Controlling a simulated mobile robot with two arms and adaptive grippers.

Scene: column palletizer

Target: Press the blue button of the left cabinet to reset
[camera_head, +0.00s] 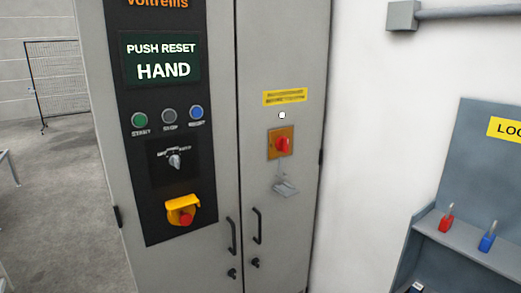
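The grey cabinet (280,60) stands in the middle of the head view with its doors closed. Its black control panel (130,100) is on the left door. The blue button (196,112) is at the right end of a row, beside a grey button (169,116) and a green button (139,120). The label under the blue button is too blurred to read surely. The display (160,59) above reads "PUSH RESET HAND". Neither of my grippers shows in the head view, and nothing covers the blue button.
Below the buttons are a selector switch (174,160) and a red emergency stop (182,216) with a yellow guard. The right door has a red rotary switch (283,144) and door handles (257,226). A lockout board (490,165) with padlocks hangs at right. Open floor (60,200) lies at left.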

